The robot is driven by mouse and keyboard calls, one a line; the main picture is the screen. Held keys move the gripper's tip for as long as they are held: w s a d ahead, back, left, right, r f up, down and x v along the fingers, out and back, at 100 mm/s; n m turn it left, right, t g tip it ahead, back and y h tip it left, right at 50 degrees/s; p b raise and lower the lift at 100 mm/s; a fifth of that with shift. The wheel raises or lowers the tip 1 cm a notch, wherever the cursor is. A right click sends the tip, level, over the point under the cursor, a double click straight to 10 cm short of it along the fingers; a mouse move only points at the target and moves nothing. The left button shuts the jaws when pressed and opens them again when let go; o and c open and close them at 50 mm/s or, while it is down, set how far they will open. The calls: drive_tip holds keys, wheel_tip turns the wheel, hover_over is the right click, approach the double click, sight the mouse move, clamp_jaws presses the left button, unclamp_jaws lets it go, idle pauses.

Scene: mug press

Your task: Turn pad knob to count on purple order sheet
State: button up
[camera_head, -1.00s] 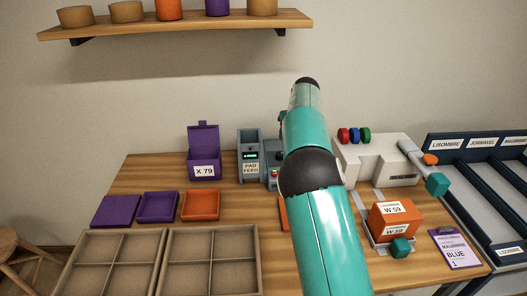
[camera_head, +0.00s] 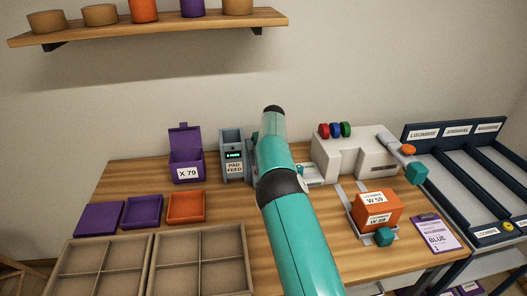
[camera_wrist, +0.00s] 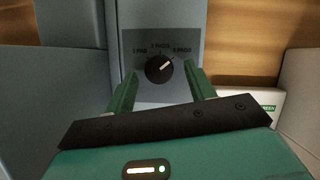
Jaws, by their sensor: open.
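The grey pad feed (camera_head: 232,170) stands at the back of the table, its small green display too small to read surely. In the wrist view its black knob (camera_wrist: 154,73) sits on a plate marked 1 PAD, 2 PADS and 3 PADS. The knob's white mark points up and right, toward 3 PADS. My gripper (camera_wrist: 161,68) is open, one finger on each side of the knob; I cannot tell whether they touch it. In the head view my arm hides the gripper. The purple order sheet (camera_head: 438,234) lies at the table's right and reads BLUE, 1.
A purple box marked X 79 (camera_head: 187,172) stands left of the feed. A white press (camera_head: 350,153) and an orange box marked W 59 (camera_head: 376,210) are to the right. Divided trays (camera_head: 150,262) fill the front left. A dark rack (camera_head: 455,150) stands far right.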

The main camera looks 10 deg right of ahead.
drive_tip(key=shift+w+a+f, duration=0.1)
drive_tip(key=shift+w+f, duration=0.25)
drive_tip(key=shift+f, duration=0.2)
drive_tip(key=shift+s+r, duration=0.1)
drive_tip(key=shift+s, duration=0.05)
drive_tip(key=shift+c, duration=0.4)
drive_tip(key=c, duration=0.9)
drive_tip(key=shift+n+y, duration=0.4)
drive_tip(key=shift+n, duration=0.8)
drive_tip(key=shift+n+g+y, duration=0.3)
drive_tip(key=shift+n+y, duration=0.2)
drive_tip(key=shift+n, duration=0.7)
drive_tip(key=o, duration=1)
